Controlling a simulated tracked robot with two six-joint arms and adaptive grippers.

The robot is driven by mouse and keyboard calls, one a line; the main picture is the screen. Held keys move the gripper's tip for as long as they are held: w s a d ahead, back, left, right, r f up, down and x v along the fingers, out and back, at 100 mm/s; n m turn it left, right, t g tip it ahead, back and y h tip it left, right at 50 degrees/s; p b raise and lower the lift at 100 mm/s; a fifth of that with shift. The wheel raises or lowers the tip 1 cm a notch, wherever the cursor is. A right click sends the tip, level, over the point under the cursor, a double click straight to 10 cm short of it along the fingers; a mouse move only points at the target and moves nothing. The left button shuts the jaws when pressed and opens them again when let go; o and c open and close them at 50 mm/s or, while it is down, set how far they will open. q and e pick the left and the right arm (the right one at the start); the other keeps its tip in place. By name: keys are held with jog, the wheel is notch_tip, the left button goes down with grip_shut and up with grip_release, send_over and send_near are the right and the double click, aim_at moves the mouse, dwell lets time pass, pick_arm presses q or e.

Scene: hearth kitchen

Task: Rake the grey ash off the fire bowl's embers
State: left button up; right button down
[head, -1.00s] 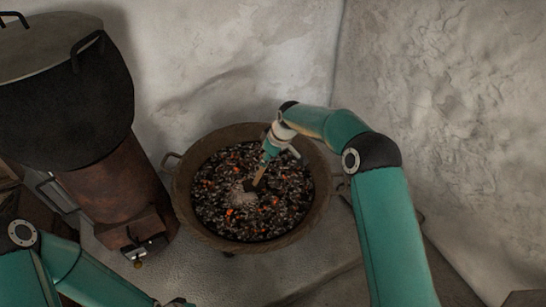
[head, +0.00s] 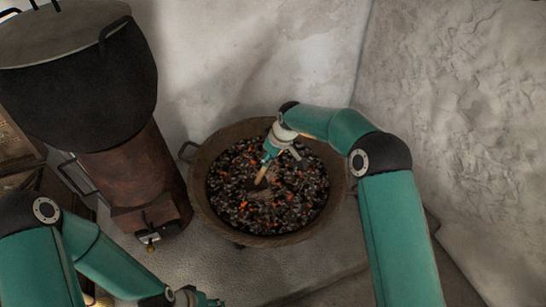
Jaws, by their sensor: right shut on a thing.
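The fire bowl (head: 203,207) is a wide brown round pan with side handles. It is filled with dark coals and several glowing orange embers (head: 277,208). A small dull grey-brown patch of ash (head: 268,188) shows near the middle of the coals. My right gripper (head: 270,155) is over the bowl, shut on a tool with a pale wooden handle (head: 262,174). The tool's lower end reaches down to the ash patch; its head is hard to make out. My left gripper (head: 205,300) is at the bottom edge, apart from the bowl, partly cut off, its jaws unclear.
A large black lidded pot (head: 80,95) sits on a rusty cylindrical stove (head: 135,180) left of the bowl. Rough plaster walls (head: 450,110) close off the back and right. Some bare grey floor (head: 190,260) lies in front of the bowl.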

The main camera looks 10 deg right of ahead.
jog(key=shift+a+p, duration=0.55)
jog(key=shift+a, duration=2.65)
jog(key=w+d, duration=0.2)
jog(key=d, duration=0.8)
jog(key=w+d+p, duration=0.1)
jog(key=w+d, duration=0.1)
jog(key=d, duration=0.8)
jog(key=shift+w+p, duration=0.3)
jog(key=shift+w, duration=0.05)
jog(key=shift+r, duration=0.2)
jog(key=shift+r+p, duration=1.95)
jog(key=shift+r, duration=0.95)
